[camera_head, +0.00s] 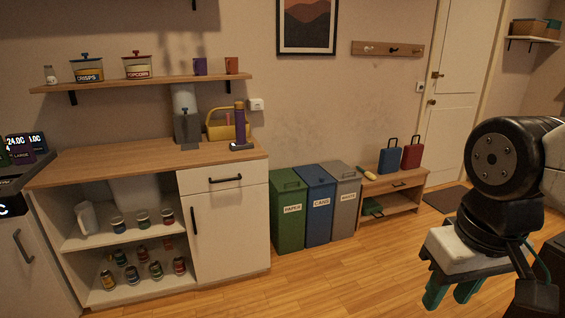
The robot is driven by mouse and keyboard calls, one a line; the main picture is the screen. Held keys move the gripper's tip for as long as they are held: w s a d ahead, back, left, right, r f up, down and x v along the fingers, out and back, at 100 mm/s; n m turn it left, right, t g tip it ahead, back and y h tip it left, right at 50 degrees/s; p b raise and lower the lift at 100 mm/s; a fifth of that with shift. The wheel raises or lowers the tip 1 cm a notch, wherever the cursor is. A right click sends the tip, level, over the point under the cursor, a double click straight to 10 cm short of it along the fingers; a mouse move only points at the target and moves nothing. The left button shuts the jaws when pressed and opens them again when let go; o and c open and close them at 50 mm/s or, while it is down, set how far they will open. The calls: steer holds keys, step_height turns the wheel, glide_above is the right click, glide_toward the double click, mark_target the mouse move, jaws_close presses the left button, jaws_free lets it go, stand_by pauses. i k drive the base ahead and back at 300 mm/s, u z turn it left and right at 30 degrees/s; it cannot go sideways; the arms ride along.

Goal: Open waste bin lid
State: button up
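The grey bin (344,212) stands at the right end of a row of three bins against the wall. Its label is small and hard to read. Its lid (341,171) has a handle on top and looks closed. The green bin (288,232) labelled PAPER and the blue bin (319,222) labelled CANS stand to its left, lids also closed. My gripper (452,292) is in the lower right, nearer the camera and well apart from the bins. Its two green fingers point down with a gap between them, and nothing shows between them.
A wooden cabinet (222,226) stands left of the bins. A low bench (400,183) with a blue suitcase (389,160) and a red suitcase (412,155) stands right of them. The wooden floor (335,280) in front of the bins is clear.

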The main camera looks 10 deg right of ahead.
mark_target(338, 171)
steer(key=z, duration=0.65)
steer(key=i, duration=4.1)
steer(key=u, duration=0.45)
